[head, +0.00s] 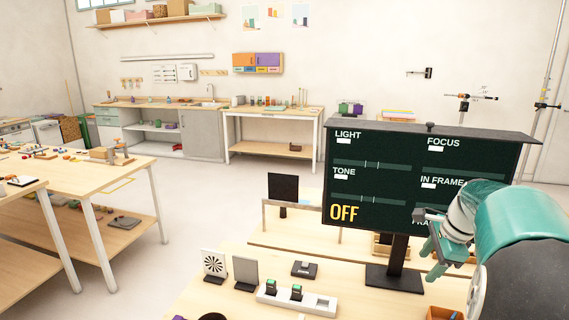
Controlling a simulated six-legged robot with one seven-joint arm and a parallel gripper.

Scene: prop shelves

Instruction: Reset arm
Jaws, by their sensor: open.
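My arm comes in from the right edge of the head view, with a teal and grey forearm. My gripper (430,246) is at its end, in front of the lower right of a dark display board (372,180). It is open and I see nothing held in it. The board stands on a black post and base on the near table and shows LIGHT, FOCUS, TONE, IN FRAME and a yellow OFF. The gripper and arm hide part of its lower right text. I cannot tell whether the gripper touches the board.
The near table (215,293) holds a white block with green-topped switches (297,297), a small dark box (305,269), a patterned card (214,264) and a grey card (245,273). A black panel (283,188) stands behind. Workbenches (95,168) are at left, with open floor (205,205) between.

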